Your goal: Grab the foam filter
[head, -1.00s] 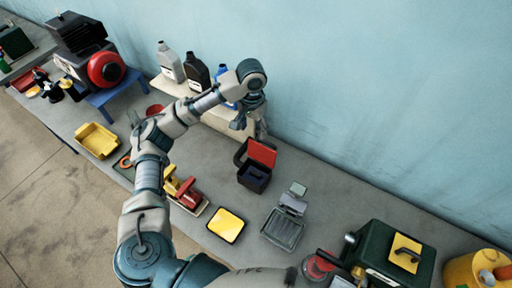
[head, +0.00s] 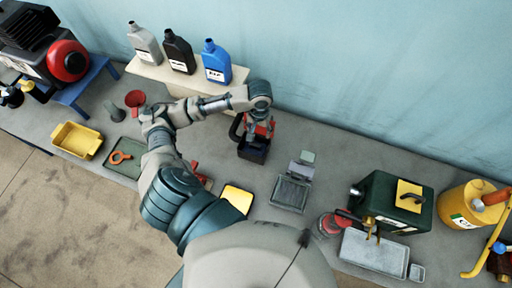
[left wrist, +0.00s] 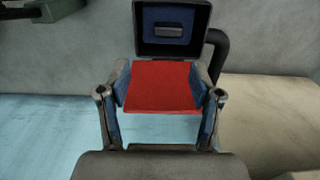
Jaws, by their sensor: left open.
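A black box (head: 252,154) stands on the bench near the wall. A flat red pad (left wrist: 160,87) sits against its wall side; I take it for the foam filter, but cannot be sure. In the left wrist view the box (left wrist: 172,48) shows a blue inside with a dark slot-like piece. My left gripper (left wrist: 161,82) is open, with one finger at each side edge of the red pad. I cannot tell whether the fingers touch it. In the head view my left gripper (head: 262,122) hides much of the pad. My right gripper is not in view.
Several bottles (head: 179,52) stand on a raised shelf to the left. A grey ribbed tray (head: 290,193) lies right of the box, and a yellow pad (head: 238,196) lies in front. A dark green machine (head: 392,203) and a yellow can (head: 472,203) stand further right.

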